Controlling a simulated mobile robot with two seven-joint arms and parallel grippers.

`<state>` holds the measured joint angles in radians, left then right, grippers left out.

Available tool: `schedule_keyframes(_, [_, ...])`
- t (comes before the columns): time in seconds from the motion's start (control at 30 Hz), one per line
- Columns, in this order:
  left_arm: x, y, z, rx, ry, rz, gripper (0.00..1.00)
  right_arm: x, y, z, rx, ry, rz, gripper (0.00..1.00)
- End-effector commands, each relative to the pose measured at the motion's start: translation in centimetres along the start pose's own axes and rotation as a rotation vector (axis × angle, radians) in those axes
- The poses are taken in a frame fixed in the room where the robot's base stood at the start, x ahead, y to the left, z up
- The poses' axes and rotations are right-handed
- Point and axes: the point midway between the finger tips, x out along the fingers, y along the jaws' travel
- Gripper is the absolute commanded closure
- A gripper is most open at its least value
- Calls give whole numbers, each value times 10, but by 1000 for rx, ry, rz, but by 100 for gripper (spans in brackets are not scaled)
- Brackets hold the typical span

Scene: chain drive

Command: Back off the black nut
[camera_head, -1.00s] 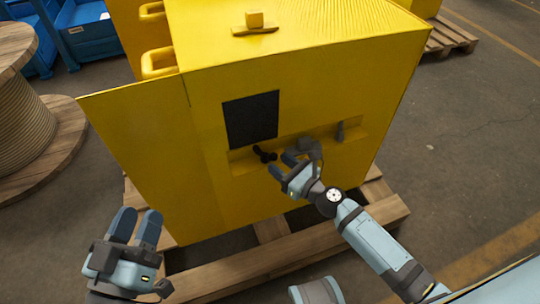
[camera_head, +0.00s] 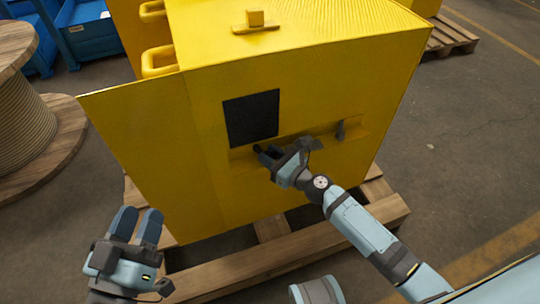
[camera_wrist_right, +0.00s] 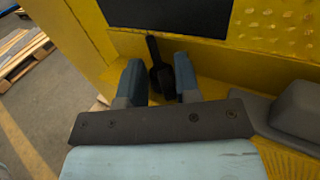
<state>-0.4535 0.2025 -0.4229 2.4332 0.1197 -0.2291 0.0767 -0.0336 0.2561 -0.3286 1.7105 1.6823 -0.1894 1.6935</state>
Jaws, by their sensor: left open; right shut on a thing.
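The black nut (camera_wrist_right: 162,75) sits in the slot of the yellow cabinet, with a lobe or arm pointing up in the right wrist view. My right gripper (camera_wrist_right: 161,85) has its two fingers on either side of the nut and is shut on it. In the head view my right gripper (camera_head: 268,158) reaches the slot and mostly hides the nut. My left gripper (camera_head: 137,224) is open and empty, low at the left in front of the pallet.
The yellow cabinet (camera_head: 310,85) stands on a wooden pallet (camera_head: 250,268). Its door (camera_head: 150,150) is swung open to the left. A dark panel (camera_head: 252,118) is above the slot. A cable spool (camera_head: 25,125) stands at the left.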

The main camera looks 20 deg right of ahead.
Motion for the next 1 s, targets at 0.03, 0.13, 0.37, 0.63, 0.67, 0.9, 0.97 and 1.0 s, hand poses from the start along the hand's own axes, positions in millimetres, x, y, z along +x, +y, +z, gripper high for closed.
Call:
schedule_keyframes(0.03, [-1,-1,8,-2,-11,0,58,0,-2,-2,-3,-2,28,94])
schedule_keyframes(0.13, [-1,-2,14,-4,-40,0,58,0,-2,-1,-3,-2,73,94])
schedule_keyframes(0.37, [0,-2,11,-2,-46,2,58,0,-2,0,-1,-1,87,94])
schedule_keyframes(0.63, [0,-2,9,1,-39,4,58,0,-1,0,-1,-1,86,58])
schedule_keyframes(0.67, [0,-2,9,1,-40,4,58,0,-2,0,-1,-1,86,58])
schedule_keyframes(0.9, [1,-3,10,2,-42,3,58,-10,-2,-1,-1,1,86,58])
schedule_keyframes(0.97, [1,-3,10,2,-41,2,58,-19,-3,-1,0,2,85,58])
schedule_keyframes(1.0, [1,-3,10,2,-39,2,58,-27,-3,-1,0,2,84,58])
